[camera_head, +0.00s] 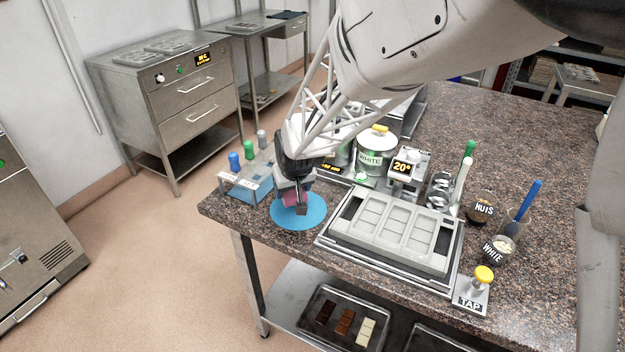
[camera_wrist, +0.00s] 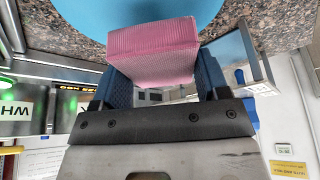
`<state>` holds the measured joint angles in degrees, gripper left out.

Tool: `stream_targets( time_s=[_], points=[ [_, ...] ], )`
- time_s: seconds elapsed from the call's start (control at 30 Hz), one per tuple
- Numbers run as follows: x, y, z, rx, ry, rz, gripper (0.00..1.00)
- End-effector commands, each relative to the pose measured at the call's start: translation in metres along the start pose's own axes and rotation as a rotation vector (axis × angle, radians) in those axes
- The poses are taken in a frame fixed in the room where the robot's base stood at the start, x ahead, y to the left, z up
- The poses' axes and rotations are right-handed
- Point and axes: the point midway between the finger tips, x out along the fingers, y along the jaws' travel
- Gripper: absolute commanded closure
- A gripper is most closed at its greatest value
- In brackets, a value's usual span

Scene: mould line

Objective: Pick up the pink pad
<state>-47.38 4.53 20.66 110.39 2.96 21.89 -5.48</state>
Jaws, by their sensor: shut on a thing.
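The pink pad (camera_wrist: 152,50) is a ribbed pink block held between the two blue fingers of my gripper (camera_wrist: 160,85) in the wrist view. In the head view the pink pad (camera_head: 291,199) shows partly behind my gripper (camera_head: 297,205), over the blue round mat (camera_head: 316,217). The mat (camera_wrist: 80,15) also shows beyond the pad in the wrist view. I cannot tell whether the pad still touches the mat.
A rack with coloured-handled tools (camera_head: 247,186) stands close on the left. A pot labelled WHITE (camera_head: 377,158) is behind to the right. The grey mould (camera_head: 389,231) in its frame lies right of the mat. The granite table's (camera_head: 218,208) left edge is near.

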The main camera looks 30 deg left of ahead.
Motion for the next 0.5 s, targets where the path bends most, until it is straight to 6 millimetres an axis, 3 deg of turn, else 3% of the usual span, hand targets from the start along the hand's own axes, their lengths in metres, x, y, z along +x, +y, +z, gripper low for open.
stream_targets(
  time_s=[0.23, 0.5],
  points=[
    [-0.036, 0.000, -0.015, 0.000, 0.002, 0.000, 0.54],
    [-0.056, 0.000, -0.023, -0.001, -0.002, -0.001, 0.54]
  ],
)
